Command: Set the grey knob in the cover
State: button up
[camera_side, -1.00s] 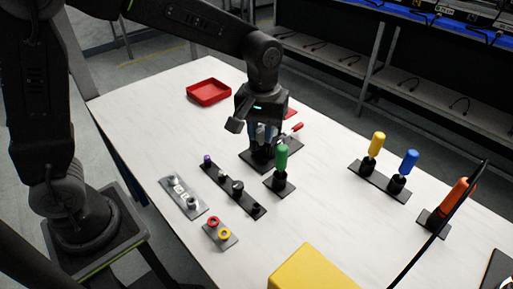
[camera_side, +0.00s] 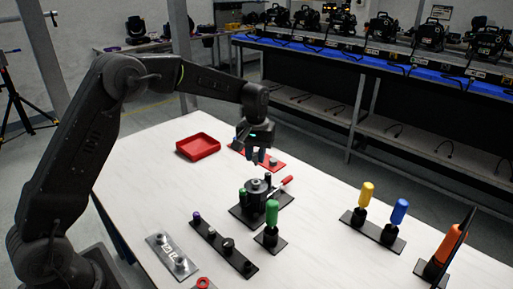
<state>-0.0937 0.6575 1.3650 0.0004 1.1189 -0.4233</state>
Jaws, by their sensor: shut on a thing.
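My gripper (camera_side: 256,158) points down above and behind the black fixture, clear of it. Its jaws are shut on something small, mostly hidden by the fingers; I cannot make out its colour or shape. The black fixture has a flat base plate (camera_side: 236,213) and a round black body with a raised centre (camera_side: 258,187), which may be the cover. I cannot pick out the grey knob for certain. A dark strip (camera_side: 217,238) in front carries several small knobs, one purple.
A red-handled tool (camera_side: 283,184) leans at the fixture's right. A green handle (camera_side: 272,212) stands close in front. Yellow (camera_side: 367,194), blue (camera_side: 399,210) and orange (camera_side: 450,241) handles stand right. A red tray (camera_side: 198,146) and red plate (camera_side: 270,160) lie behind. The white table is clear at centre right.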

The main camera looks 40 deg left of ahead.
jog(key=shift+f, duration=3.4)
jog(key=shift+f, duration=0.1)
jog(key=o, duration=0.5)
jog(key=shift+c, duration=0.2)
jog(key=shift+o, duration=0.3)
jog(key=o, duration=0.5)
notch_tip(320, 180, up, 12)
jog(key=shift+r, duration=0.95)
